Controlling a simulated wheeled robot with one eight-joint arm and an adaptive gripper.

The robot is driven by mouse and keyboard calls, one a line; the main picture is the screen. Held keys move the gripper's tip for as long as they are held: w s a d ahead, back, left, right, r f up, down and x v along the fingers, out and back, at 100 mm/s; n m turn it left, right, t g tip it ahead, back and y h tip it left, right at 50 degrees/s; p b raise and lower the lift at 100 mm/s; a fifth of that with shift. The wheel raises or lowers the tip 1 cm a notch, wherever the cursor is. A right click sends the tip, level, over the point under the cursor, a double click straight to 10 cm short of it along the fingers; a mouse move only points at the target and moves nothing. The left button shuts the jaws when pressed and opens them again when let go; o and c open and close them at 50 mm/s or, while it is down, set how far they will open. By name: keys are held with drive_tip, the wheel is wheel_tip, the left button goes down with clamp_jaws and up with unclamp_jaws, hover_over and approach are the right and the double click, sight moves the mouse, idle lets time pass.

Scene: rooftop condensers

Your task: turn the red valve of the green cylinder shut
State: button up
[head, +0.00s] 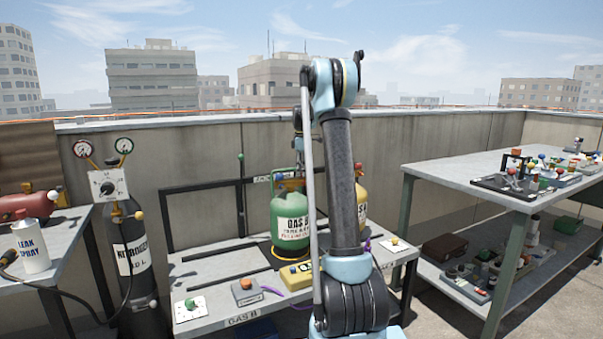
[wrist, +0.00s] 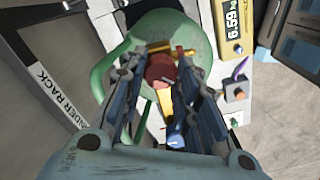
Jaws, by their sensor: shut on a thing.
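The green cylinder (head: 289,218) stands on the grey bench, labelled GAS B; it also shows from above in the wrist view (wrist: 103,82). Its red valve (wrist: 159,69) is a round knob on top, beside brass fittings. My gripper (wrist: 162,64) comes down over the top of the cylinder, one finger on each side of the red valve, and is shut on it. In the head view my arm hides most of the gripper, and the red valve cannot be made out clearly there.
A yellow cylinder (head: 361,200) stands just right of the green one, partly behind my arm. A yellow scale (wrist: 234,28) reading 6.59 lies beside the green cylinder. A dark nitrogen cylinder (head: 133,262) stands left of the bench. A cluttered table (head: 440,172) is at right.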

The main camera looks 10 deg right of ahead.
drive_tip(key=shift+m, duration=0.3)
drive_tip(key=m, duration=0.6)
drive_tip(key=shift+w, duration=0.1)
drive_tip(key=m, duration=0.3)
drive_tip(key=shift+m, duration=0.4)
drive_tip(key=m, duration=0.3)
drive_tip(key=shift+m, duration=0.4)
drive_tip(key=m, duration=1.3)
drive_tip(key=shift+m, duration=0.3)
